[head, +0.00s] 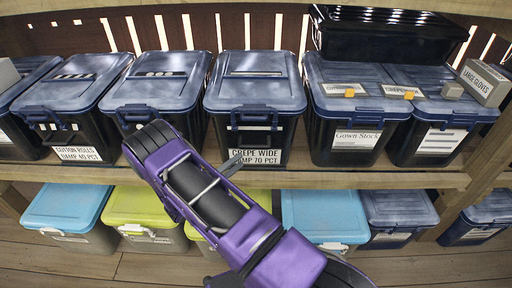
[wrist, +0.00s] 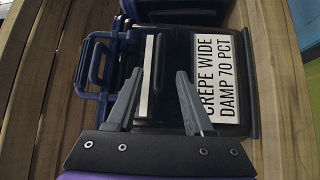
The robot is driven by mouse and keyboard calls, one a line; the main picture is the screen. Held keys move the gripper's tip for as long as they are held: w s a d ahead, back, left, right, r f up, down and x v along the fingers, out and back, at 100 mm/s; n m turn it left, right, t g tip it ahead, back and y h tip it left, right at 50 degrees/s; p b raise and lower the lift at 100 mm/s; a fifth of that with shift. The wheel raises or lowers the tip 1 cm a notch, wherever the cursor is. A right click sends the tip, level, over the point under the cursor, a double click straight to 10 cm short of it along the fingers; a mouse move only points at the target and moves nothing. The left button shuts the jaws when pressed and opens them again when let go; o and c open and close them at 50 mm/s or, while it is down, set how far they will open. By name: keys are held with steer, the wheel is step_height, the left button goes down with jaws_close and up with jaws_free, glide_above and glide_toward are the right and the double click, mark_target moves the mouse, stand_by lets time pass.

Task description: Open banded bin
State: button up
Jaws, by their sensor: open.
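A dark bin with a blue lid (head: 250,92), labelled "CREPE WIDE DAMP 70 PCT", stands on the middle shelf in front of me. A pale band crosses its lid and a thin white strip crosses its front. Its lid looks shut. In the wrist view its front (wrist: 185,15) appears turned sideways, with the blue latch handle (wrist: 97,65) at left and the label (wrist: 208,80) at right. My gripper (wrist: 158,80) is open and empty, its fingers over the bin's front between latch and label. A grey finger of my gripper (head: 234,161) shows beside the label in the head view.
Similar blue-lidded bins (head: 158,75) stand close on both sides. A black box (head: 385,33) and small boxes (head: 485,80) sit on the right-hand lids. Blue- and green-lidded bins (head: 325,215) stand below. The wooden shelf edge (head: 335,179) runs under the row.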

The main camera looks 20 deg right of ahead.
mark_target(256, 146)
steer(key=x, duration=0.9)
steer(key=shift+d, duration=0.2)
jaws_close()
stand_by(1.0)
